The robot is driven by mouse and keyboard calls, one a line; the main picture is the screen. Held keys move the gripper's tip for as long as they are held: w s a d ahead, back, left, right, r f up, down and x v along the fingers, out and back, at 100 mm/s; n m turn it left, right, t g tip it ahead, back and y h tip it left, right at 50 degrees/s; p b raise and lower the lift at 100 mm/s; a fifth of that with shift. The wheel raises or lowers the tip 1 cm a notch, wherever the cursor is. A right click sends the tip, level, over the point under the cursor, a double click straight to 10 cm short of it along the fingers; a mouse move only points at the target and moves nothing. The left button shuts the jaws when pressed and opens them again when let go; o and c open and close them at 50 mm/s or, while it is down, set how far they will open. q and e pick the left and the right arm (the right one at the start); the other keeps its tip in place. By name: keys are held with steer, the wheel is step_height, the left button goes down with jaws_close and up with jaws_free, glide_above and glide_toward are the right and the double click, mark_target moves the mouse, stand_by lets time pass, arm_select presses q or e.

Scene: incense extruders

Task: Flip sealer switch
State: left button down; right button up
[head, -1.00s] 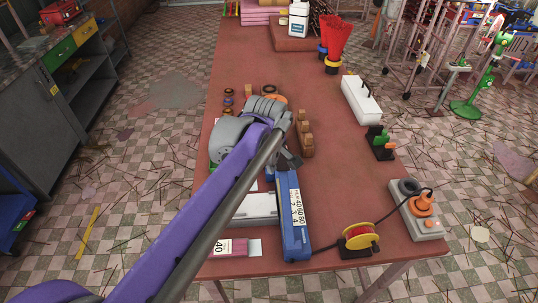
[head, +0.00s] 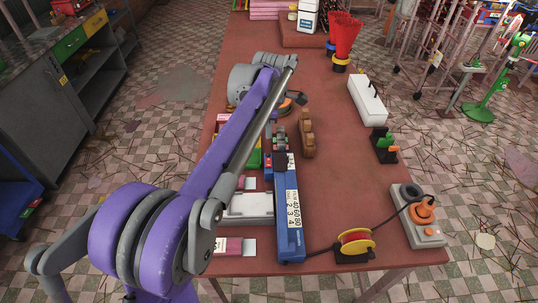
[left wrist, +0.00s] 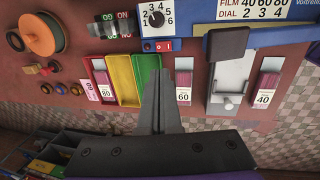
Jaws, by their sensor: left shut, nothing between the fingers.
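The sealer is a long blue bar device (head: 289,235) with a "FILM / DIAL" label, lying along the table's near part. In the left wrist view, its blue end (left wrist: 192,40) carries a numbered dial (left wrist: 157,18) with a small red rocker switch (left wrist: 158,46) below it. The switch's position is too small to tell.
Red, yellow and green trays (left wrist: 122,80) and packs of sticks lie beside the sealer. A red-and-yellow spool (head: 354,243), an orange-knobbed box (head: 417,215) and a white case (head: 367,100) stand on the right.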

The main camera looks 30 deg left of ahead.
mark_target(269, 160)
arm_select(q)
steer(key=f, duration=0.4)
steer(key=w+a+f, duration=0.1)
steer(key=f, duration=0.4)
steer(key=w+f, duration=0.1)
steer(key=f, duration=0.3)
steer(key=shift+w+a+f, duration=0.15)
steer(key=shift+w+f, duration=0.05)
steer(key=shift+f, duration=0.1)
arm_select(e)
steer(key=shift+f, duration=0.2)
